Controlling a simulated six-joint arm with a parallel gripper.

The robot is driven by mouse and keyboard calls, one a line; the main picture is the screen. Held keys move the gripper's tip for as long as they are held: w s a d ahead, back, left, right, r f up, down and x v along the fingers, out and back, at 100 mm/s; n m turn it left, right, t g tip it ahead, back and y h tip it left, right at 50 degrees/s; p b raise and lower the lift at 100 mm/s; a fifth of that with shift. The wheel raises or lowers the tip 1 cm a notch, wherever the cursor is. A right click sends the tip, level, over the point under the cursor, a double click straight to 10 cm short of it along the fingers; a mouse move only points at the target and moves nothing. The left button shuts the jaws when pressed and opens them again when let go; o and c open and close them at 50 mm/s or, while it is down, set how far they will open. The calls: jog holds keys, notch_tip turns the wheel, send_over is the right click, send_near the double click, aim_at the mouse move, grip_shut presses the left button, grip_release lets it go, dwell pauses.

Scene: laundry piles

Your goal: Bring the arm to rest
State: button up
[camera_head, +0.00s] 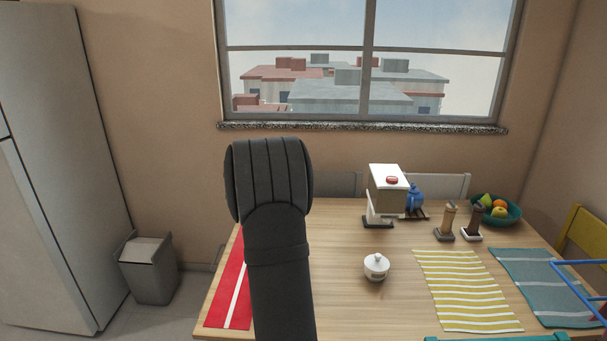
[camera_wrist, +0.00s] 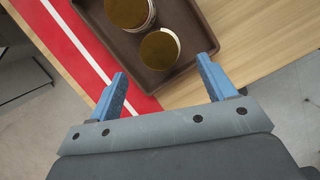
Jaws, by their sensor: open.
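My gripper (camera_wrist: 161,66) shows in the wrist view with its two blue fingers spread apart and nothing between them. It points down over the table edge, near a dark brown tray (camera_wrist: 190,75). Two round items with brown tops stand on the tray, one nearer (camera_wrist: 159,50) and one farther (camera_wrist: 128,10). The nearer one appears just beyond the fingertips; I cannot tell the exact gap. In the head view my dark arm rises in front of the table's left part and hides the gripper and the tray.
A red runner (camera_head: 224,304) lies on the wooden table (camera_head: 345,309). A white lidded pot (camera_head: 376,268), a coffee machine (camera_head: 385,197), two grinders (camera_head: 449,222), a fruit bowl (camera_head: 506,216) and striped mats (camera_head: 466,290) stand or lie rightward. A bin (camera_head: 150,275) and fridge (camera_head: 60,150) are left.

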jog(key=x, duration=1)
notch_tip(320, 180, up, 2)
jog(key=shift+r, duration=0.5)
